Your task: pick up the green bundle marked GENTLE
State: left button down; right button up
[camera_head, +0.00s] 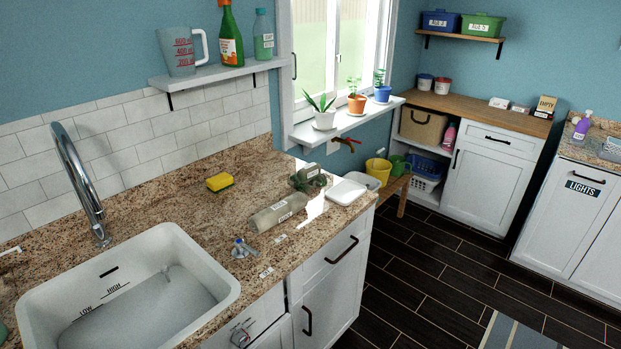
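A dark green bundle (301,182) with a small white label lies on the granite counter, near its right end. The label's print is too small to read, so I cannot confirm GENTLE. A grey-green bottle-like object (268,218) with a white label lies on its side just in front of it. A white rounded container (346,191) sits to the bundle's right, close to the counter edge. Neither of my grippers shows in this view.
A white sink (215,268) with a tall faucet (80,180) fills the left of the counter (195,215). A yellow sponge (220,181) and small clear bluish items (243,249) lie on the counter. A shelf (215,73) and a windowsill with potted plants (356,103) overhang the back.

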aim_at(309, 176)
jog(key=i+l+z, duration=0.45)
jog(key=l, duration=0.15)
jog(key=i+l+z, duration=0.6)
jog(key=i+z, duration=0.25)
jog(key=i, duration=0.25)
jog(key=i+l+u, duration=0.15)
jog(key=i, duration=0.3)
jog(key=i+l+u, duration=0.15)
jog(key=i, duration=0.25)
jog(key=i+u, duration=0.2)
jog(key=u, duration=0.25)
jog(key=i+l+u, duration=0.1)
jog(key=u, duration=0.4)
jog(key=i+l+u, duration=0.15)
jog(key=u, duration=0.3)
jog(key=i+u, duration=0.15)
jog(key=u, duration=0.35)
jog(key=i+l+u, duration=0.1)
jog(key=u, duration=0.35)
jog(key=i+l+u, duration=0.1)
jog(key=u, duration=0.4)
jog(key=l+u, duration=0.2)
jog(key=u, duration=0.3)
jog(key=i+l+u, duration=0.1)
jog(key=u, duration=0.35)
jog(key=l+u, duration=0.25)
jog(key=u, duration=0.25)
jog(key=l+u, duration=0.65)
